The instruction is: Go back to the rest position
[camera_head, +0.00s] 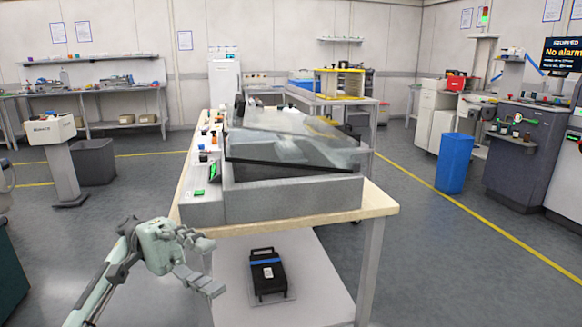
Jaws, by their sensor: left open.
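My left gripper (205,264) comes in from the lower left on its pale green arm. It is open and empty, in front of the near left corner of the workbench (382,204). No object is between its fingers. My right gripper is not in the picture. On the bench stands a grey machine (295,199) with a tilted clear lid (300,140) and a small green-lit display on its left side.
A black case (268,272) with a blue band lies on the bench's lower shelf (325,280). A blue bin (455,163) stands to the right, a grey bin (93,162) to the left.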

